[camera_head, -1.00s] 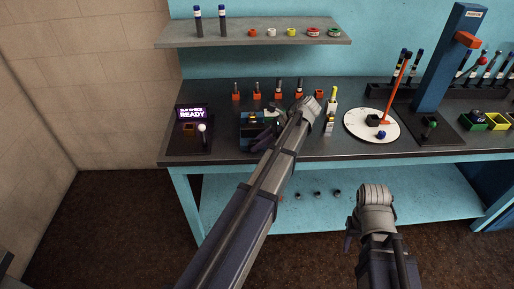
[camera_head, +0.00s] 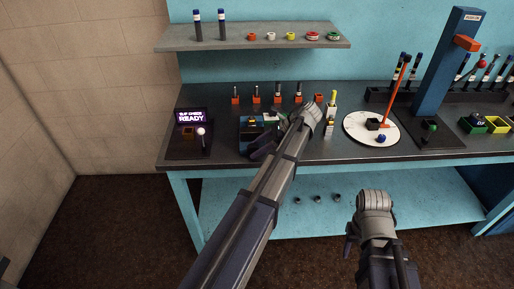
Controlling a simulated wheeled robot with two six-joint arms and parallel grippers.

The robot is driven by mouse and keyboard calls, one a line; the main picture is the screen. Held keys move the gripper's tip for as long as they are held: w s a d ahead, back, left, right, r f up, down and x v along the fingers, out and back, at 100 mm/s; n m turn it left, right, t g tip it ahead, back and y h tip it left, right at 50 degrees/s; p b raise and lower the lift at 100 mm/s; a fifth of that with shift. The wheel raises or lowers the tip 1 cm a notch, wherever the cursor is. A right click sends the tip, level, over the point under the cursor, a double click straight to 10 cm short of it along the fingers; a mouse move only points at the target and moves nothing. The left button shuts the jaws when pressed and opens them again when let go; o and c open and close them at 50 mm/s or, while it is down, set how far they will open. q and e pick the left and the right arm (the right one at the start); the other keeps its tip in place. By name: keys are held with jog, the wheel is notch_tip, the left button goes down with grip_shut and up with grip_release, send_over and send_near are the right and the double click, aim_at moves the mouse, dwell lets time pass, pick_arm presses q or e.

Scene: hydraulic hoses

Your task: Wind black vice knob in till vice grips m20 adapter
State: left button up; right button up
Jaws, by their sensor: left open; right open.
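A small dark blue block that looks like the vice (camera_head: 247,135) sits on the dark bench top, left of my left forearm. My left gripper (camera_head: 262,148) is open at its front right edge, close to it; I cannot tell whether they touch. The arm's wrist covers part of this area. The black vice knob and the M20 adapter cannot be made out; they are too small or hidden. My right gripper (camera_head: 350,238) is open and empty, in front of the bench and away from the vice.
A slip check box reading READY (camera_head: 191,116) stands at the left. Several orange-based pieces (camera_head: 256,99) line the back. A yellow-topped bottle (camera_head: 332,103), a white disc (camera_head: 358,134) with a red lever and a blue column (camera_head: 446,70) stand to the right. A shelf (camera_head: 250,36) hangs above.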

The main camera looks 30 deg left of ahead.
pick_arm(q)
jog(key=p+v, duration=0.5)
jog(key=v, duration=0.2)
jog(key=shift+w+d+r, duration=0.2)
jog(key=shift+d, duration=0.1)
